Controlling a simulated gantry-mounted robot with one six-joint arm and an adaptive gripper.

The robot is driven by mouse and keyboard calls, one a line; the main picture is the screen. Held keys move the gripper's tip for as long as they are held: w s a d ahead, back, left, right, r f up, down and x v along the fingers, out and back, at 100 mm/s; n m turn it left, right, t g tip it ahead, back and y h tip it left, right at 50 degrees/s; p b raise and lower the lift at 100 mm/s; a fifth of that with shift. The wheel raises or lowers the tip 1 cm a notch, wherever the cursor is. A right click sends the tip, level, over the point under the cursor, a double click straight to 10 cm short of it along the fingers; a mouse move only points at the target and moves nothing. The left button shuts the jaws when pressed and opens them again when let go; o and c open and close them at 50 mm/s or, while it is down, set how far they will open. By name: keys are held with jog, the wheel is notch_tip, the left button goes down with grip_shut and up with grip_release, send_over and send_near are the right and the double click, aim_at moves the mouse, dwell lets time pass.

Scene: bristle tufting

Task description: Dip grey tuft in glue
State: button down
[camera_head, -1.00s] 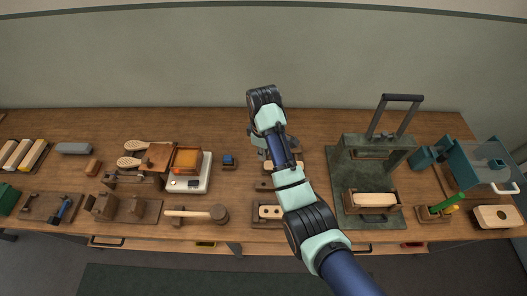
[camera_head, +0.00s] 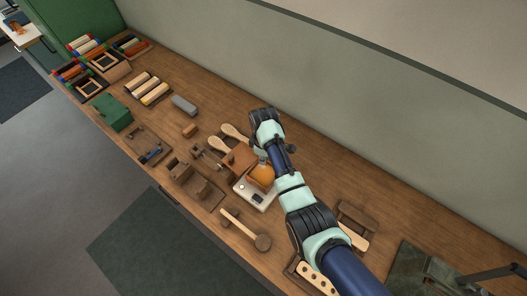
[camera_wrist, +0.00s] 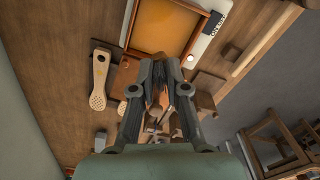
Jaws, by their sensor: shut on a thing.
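The glue is an orange-amber pool (camera_wrist: 164,26) in a wood-rimmed square tray on a white heater (camera_wrist: 208,38). In the head view the glue (camera_head: 262,175) lies just left of my arm, partly covered by it. My gripper (camera_wrist: 160,66) is shut on a thin bristle tuft (camera_wrist: 157,88), which looks dark grey-brown between the fingers. In the wrist view the fingertips appear near the tray's near rim; the height above the glue cannot be told. The tuft's free end is not clearly seen, and the head view does not show the fingers clearly.
A brown hinged lid (camera_head: 238,158) stands beside the glue tray. A perforated wooden brush back (camera_wrist: 101,78) lies to the left in the wrist view. A mallet (camera_head: 246,230) lies in front of the heater. A drilled block (camera_head: 316,278) is by my arm.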

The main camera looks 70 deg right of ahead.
jog(key=shift+a+f, duration=0.25)
jog(key=shift+s+f+b, duration=0.1)
jog(key=shift+f+b, duration=0.15)
jog(key=shift+b, duration=0.2)
notch_tip(320, 180, down, 4)
jog(key=b, duration=0.4)
jog(key=shift+f+b, duration=0.15)
jog(key=shift+b, duration=0.15)
jog(key=shift+f+b, duration=0.65)
jog(key=shift+f, duration=0.85)
jog(key=shift+p, duration=0.3)
notch_tip(320, 180, up, 8)
jog(key=p, duration=0.7)
jog(key=shift+f+p, duration=0.2)
jog(key=shift+p, duration=0.15)
jog(key=shift+f, duration=0.1)
